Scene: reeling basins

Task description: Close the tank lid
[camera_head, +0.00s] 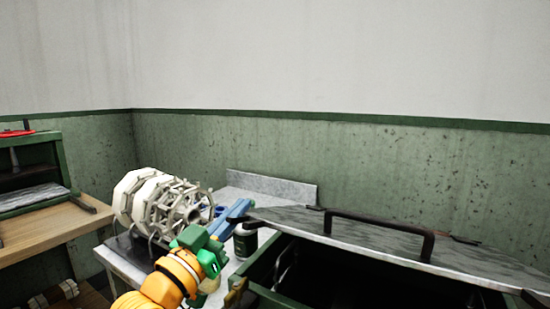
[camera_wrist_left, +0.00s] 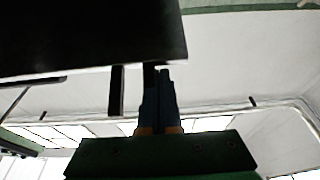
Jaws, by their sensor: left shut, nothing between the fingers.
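The tank lid (camera_head: 380,236) is a grey, speckled metal plate with a dark bar handle (camera_head: 385,226). It stands partly open, tilted above the dark opening of the green-rimmed tank (camera_head: 262,296). My left gripper (camera_head: 244,208) has blue fingers and is shut and empty, at the lid's left end. In the left wrist view, its closed fingers (camera_wrist_left: 157,75) point up beside a dark panel (camera_wrist_left: 85,38), which appears to be the lid's underside. I cannot tell whether the fingers touch it. My right gripper is not in view.
A white reel machine (camera_head: 165,205) stands on a pale table (camera_head: 125,264) left of the tank. A wooden bench (camera_head: 45,232) with a green-framed rack (camera_head: 62,160) is at far left. The wall is behind.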

